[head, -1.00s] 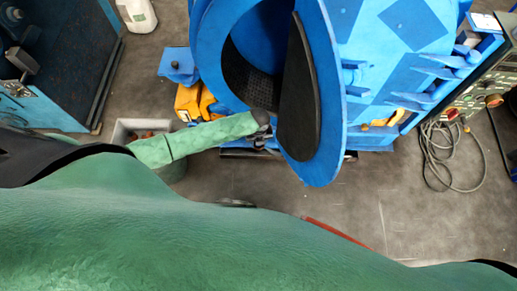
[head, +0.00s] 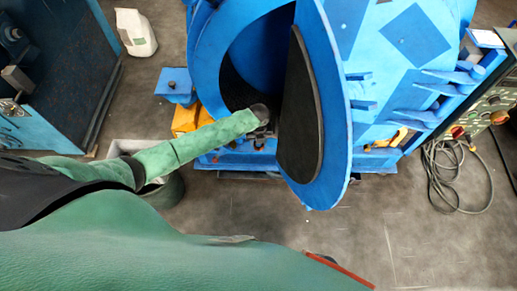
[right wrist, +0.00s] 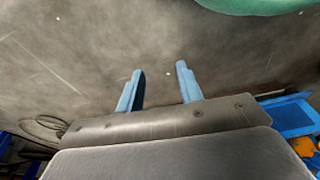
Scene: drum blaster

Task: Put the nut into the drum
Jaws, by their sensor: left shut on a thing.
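The blue drum (head: 215,60) stands with its round door (head: 335,150) swung open, and its dark opening faces me in the head view. My left gripper (head: 266,128) is at the lower edge of that opening, beside the inner face of the door. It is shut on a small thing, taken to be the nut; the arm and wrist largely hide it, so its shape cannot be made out. My right gripper (right wrist: 160,85) shows in the right wrist view with its two blue fingers apart and nothing between them, over bare floor.
A grey bin (head: 142,145) stands left of the drum, mostly hidden by my left arm. A white jug (head: 136,32) is at the top left. A control panel (head: 485,112) and coiled cable (head: 440,180) are at the right. The floor in front is clear.

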